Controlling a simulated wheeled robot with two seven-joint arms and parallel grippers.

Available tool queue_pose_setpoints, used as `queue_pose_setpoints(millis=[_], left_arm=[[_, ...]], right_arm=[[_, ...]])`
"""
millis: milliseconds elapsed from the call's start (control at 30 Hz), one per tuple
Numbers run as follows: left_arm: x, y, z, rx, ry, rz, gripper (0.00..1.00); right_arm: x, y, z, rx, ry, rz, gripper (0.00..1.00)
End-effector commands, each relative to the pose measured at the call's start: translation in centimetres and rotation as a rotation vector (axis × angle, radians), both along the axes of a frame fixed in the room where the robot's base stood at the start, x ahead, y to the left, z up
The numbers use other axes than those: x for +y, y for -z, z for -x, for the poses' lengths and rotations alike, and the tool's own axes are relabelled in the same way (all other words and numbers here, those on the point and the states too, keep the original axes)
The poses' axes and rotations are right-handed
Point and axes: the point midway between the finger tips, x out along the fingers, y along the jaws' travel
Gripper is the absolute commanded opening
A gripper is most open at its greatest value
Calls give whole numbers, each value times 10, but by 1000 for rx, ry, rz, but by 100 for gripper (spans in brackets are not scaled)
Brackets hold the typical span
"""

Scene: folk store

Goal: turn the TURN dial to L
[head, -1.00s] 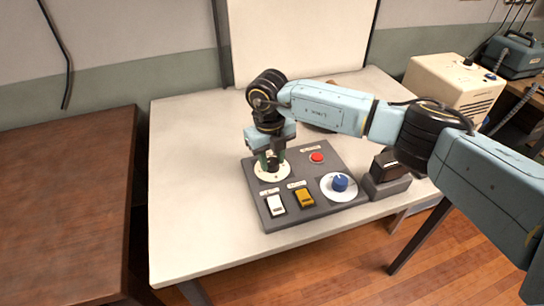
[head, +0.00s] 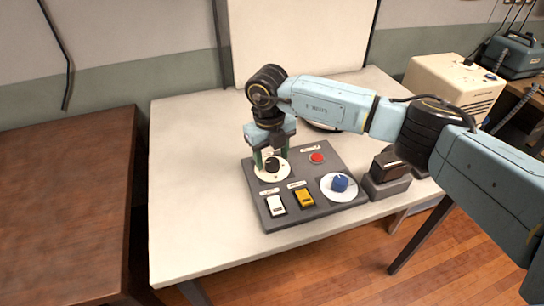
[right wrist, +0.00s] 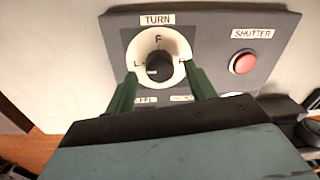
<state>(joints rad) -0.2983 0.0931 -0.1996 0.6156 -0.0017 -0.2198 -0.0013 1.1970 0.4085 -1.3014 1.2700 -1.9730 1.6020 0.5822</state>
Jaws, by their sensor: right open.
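The TURN dial is a black knob (head: 272,164) on a white disc at the back left of the grey panel (head: 325,200). My left gripper is not in view.
The panel also carries a red SHUTTER button (head: 317,157), a white switch (head: 276,205), a yellow switch (head: 304,197) and a blue knob (head: 340,183). A dark block (head: 388,170) stands at the panel's right. The white table (head: 195,200) is clear at left.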

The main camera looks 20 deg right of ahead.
Motion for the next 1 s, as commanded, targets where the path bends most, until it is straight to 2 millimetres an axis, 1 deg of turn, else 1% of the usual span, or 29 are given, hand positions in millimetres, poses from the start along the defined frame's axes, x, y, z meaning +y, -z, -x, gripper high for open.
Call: queue_pose_setpoints(millis=[33, 167, 300, 400, 500, 600, 700, 1000], left_arm=[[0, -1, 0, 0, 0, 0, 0], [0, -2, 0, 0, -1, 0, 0], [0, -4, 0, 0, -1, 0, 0], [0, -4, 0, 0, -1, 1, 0], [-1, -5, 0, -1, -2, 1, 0], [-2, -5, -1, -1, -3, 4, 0], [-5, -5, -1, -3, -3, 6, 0], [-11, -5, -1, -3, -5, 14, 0]], right_arm=[[1, -10, -1, -4, -1, -1, 55], [2, -38, -1, -5, 0, -1, 55], [3, -70, 0, -5, -1, 0, 55], [4, -91, 0, -5, 0, 0, 55], [5, -106, 1, -3, 1, 0, 55], [6, -117, 1, -2, 1, 1, 55], [6, -122, 1, -1, 0, 1, 55], [6, -124, 2, 0, 0, 0, 55]])
